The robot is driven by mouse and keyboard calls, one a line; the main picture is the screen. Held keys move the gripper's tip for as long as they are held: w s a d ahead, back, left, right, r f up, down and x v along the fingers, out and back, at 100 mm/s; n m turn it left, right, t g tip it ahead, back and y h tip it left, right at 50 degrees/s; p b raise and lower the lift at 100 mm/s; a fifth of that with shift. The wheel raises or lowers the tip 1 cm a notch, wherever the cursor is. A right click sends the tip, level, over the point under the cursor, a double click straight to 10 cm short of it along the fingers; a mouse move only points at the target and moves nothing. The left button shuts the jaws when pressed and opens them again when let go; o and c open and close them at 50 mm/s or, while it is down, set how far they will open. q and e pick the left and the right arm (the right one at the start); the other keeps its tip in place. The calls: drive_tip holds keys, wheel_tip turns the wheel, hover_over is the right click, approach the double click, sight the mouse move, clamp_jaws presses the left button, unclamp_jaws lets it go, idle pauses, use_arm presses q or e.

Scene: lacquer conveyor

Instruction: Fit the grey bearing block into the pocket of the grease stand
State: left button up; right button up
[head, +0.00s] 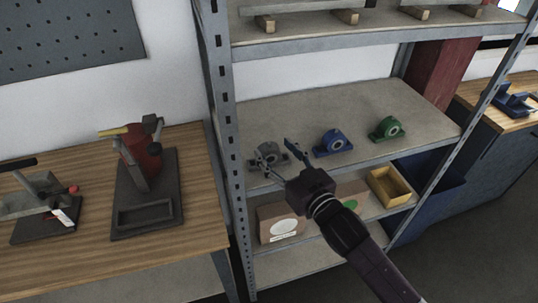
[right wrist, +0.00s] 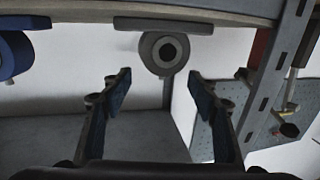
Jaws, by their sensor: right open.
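The grey bearing block (head: 271,152) sits on the middle shelf at its left end, partly behind my right gripper in the head view. In the right wrist view, which looks upside down, the block (right wrist: 163,50) shows its round bore ahead of the fingers. My right gripper (head: 276,152) is open, one finger to each side of the block. In the wrist view the gap between its fingertips (right wrist: 159,83) is empty, and the block is just beyond it. The grease stand (head: 172,190) is a dark plate with a red can and a rectangular, empty pocket, on the wooden bench at left. My left gripper is out of view.
A blue bearing block (head: 333,143) and a green one (head: 388,128) stand to the right on the same shelf. A perforated upright (head: 226,120) separates shelf and bench. A lower shelf holds a cardboard box (head: 279,218) and a yellow bin (head: 391,187). A lever tool (head: 42,205) is left of the stand.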

sight(270, 147)
drive_tip(key=shift+p+x, duration=0.3)
drive_tip(key=shift+x, duration=1.55)
drive_tip(key=shift+s+f, duration=0.1)
drive_tip(key=shift+f, duration=0.1)
drive_tip(key=shift+c, duration=0.4)
